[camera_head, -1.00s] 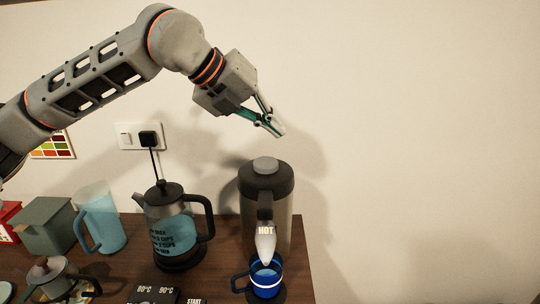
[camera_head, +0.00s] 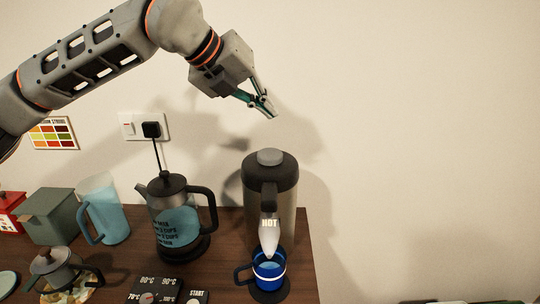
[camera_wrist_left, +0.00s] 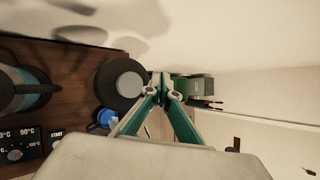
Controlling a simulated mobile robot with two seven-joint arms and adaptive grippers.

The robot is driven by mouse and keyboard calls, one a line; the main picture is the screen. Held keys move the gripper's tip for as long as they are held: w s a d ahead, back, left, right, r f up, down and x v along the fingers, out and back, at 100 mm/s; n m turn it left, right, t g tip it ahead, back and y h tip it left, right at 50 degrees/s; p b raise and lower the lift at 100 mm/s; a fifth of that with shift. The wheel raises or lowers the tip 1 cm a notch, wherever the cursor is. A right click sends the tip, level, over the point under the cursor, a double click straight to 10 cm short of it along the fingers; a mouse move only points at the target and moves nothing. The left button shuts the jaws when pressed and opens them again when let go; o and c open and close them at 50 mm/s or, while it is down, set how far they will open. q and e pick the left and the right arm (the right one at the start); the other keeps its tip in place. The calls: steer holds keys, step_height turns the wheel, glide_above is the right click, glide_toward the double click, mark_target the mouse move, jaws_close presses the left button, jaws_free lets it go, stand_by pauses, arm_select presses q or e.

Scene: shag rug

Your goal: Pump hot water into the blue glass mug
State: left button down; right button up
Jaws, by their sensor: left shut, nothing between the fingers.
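The blue glass mug (camera_head: 269,271) stands on a dark round base under the spout of the hot-water pump pot. It has light liquid inside and its handle points left. The pump pot (camera_head: 283,205) is grey with a dark lid, a grey round pump button (camera_head: 270,157) on top and a "HOT" label on the spout. My left gripper (camera_head: 270,112) is shut and empty, in the air above the pump button, apart from it. In the left wrist view the button (camera_wrist_left: 130,84) lies left of the fingertips, and part of the mug (camera_wrist_left: 107,119) shows. My right gripper is not in view.
A glass kettle (camera_head: 175,222) stands left of the pump pot, with a control panel (camera_head: 165,292) in front. A blue pitcher (camera_head: 103,208), green box (camera_head: 52,215) and small teapot (camera_head: 58,272) are further left. The table's right edge is close to the pot.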

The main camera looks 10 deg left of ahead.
mark_target(271, 152)
arm_select(q)
step_height(271, 152, down, 7)
steer(key=b, duration=0.3)
steer(key=shift+r, duration=0.15)
steer(key=shift+f+b, duration=0.2)
steer(key=shift+b, duration=0.2)
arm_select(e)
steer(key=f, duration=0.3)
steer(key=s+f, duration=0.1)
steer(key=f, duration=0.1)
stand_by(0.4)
arm_select(q)
steer(key=shift+f+b, duration=0.4)
steer(key=shift+b, duration=0.05)
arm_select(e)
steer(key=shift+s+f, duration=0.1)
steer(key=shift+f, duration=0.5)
